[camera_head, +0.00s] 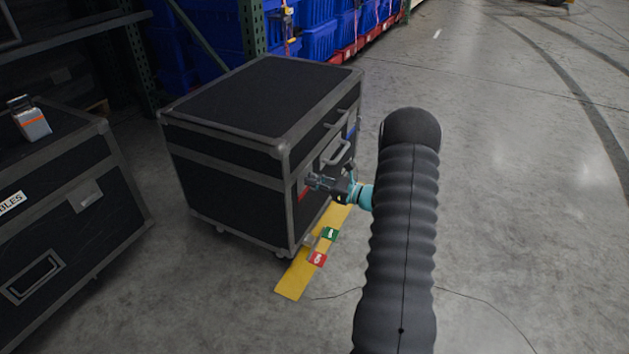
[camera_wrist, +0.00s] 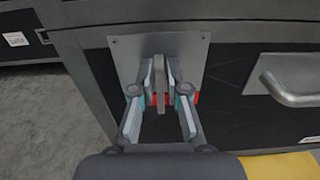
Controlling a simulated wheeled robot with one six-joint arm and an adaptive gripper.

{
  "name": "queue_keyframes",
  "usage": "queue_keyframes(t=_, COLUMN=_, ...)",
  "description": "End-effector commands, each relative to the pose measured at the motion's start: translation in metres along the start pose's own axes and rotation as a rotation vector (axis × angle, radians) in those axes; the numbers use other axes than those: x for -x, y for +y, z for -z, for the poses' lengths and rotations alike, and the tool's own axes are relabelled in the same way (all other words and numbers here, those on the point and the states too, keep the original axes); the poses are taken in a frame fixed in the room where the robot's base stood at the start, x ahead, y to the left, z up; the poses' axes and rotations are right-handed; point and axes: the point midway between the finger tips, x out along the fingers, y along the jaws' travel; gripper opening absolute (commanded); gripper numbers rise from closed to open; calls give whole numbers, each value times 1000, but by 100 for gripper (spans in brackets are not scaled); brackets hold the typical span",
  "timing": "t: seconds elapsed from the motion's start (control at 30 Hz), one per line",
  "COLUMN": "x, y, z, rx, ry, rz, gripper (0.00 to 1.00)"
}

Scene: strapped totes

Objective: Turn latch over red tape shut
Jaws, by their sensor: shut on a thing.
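A black case with grey metal edging (camera_head: 225,165) stands on the floor. On its front, a square metal latch plate (camera_wrist: 125,58) shows in the wrist view, with the upright grey latch (camera_wrist: 159,82) in front of it. Red tape (camera_wrist: 196,98) shows behind and below the latch; it also shows as a small red strip (camera_head: 304,194) in the head view. My gripper (camera_wrist: 160,85) is shut on the latch, one finger on each side. It also shows at the case front in the head view (camera_head: 313,182). The fingers hide part of the latch and tape.
A metal handle (camera_wrist: 290,98) is right of the latch. Blue tape (camera_head: 351,131) is farther along the case front. A yellow floor strip (camera_head: 291,283) with red and green markers lies before the case. Another black case (camera_head: 60,215) stands left. Floor on the right is clear.

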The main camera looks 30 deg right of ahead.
Motion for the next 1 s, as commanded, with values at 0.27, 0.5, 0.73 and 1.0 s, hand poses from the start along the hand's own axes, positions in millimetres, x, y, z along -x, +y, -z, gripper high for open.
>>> queue_keyframes(t=0.27, x=0, y=-2, z=-2, rx=-87, ry=0, rz=2, gripper=0)
queue_keyframes(t=0.5, x=0, y=-3, z=-3, rx=-273, ry=0, rz=3, gripper=0)
queue_keyframes(t=0.73, x=0, y=-4, z=-2, rx=-492, ry=0, rz=3, gripper=0)
queue_keyframes(t=1.0, x=1, y=-6, z=-1, rx=-749, ry=-1, rz=4, gripper=0)
